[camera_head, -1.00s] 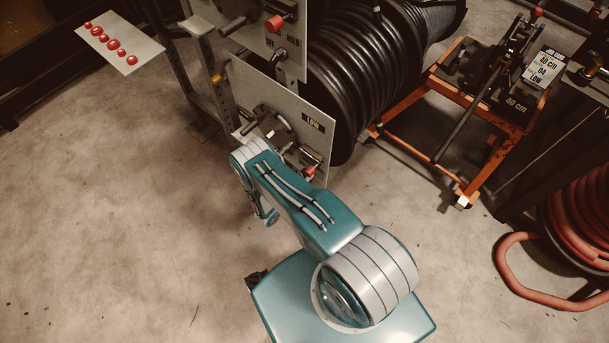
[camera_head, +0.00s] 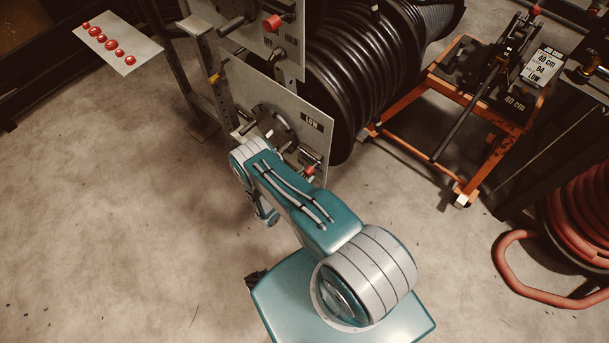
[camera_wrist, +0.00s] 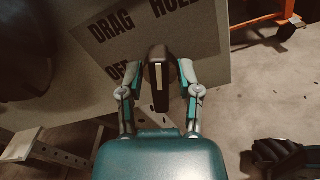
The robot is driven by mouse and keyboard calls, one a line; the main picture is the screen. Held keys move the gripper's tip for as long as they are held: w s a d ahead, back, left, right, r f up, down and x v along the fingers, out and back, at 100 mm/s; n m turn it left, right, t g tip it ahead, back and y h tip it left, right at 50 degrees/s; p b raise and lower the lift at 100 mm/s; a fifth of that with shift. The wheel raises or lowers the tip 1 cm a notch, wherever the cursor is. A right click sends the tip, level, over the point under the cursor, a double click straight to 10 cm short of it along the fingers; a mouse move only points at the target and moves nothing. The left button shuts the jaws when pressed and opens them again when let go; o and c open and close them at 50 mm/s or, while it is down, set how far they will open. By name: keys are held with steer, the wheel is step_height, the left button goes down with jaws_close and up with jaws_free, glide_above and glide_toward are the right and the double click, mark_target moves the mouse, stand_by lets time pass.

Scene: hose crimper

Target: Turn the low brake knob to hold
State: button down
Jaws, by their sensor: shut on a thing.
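In the wrist view the low brake knob (camera_wrist: 157,57) is dark, with a pale stripe running nearly upright in the picture. Which word the stripe marks I cannot tell. In the head view the lower panel (camera_head: 245,85) bears a LOW label (camera_head: 312,123).
A red part (camera_head: 309,170) shows by the low panel's bottom edge. An upper panel (camera_head: 255,35) with a red-ended part (camera_head: 272,23) stands above. A black hose reel (camera_head: 355,60) is behind, an orange cart (camera_head: 470,180) to the right. The floor at left is clear.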

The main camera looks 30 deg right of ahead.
steer(key=shift+f+m, duration=0.1)
steer(key=shift+m, duration=0.9)
steer(key=c, duration=0.6)
jaws_free()
steer(key=shift+a, duration=0.15)
steer(key=v, duration=1.2)
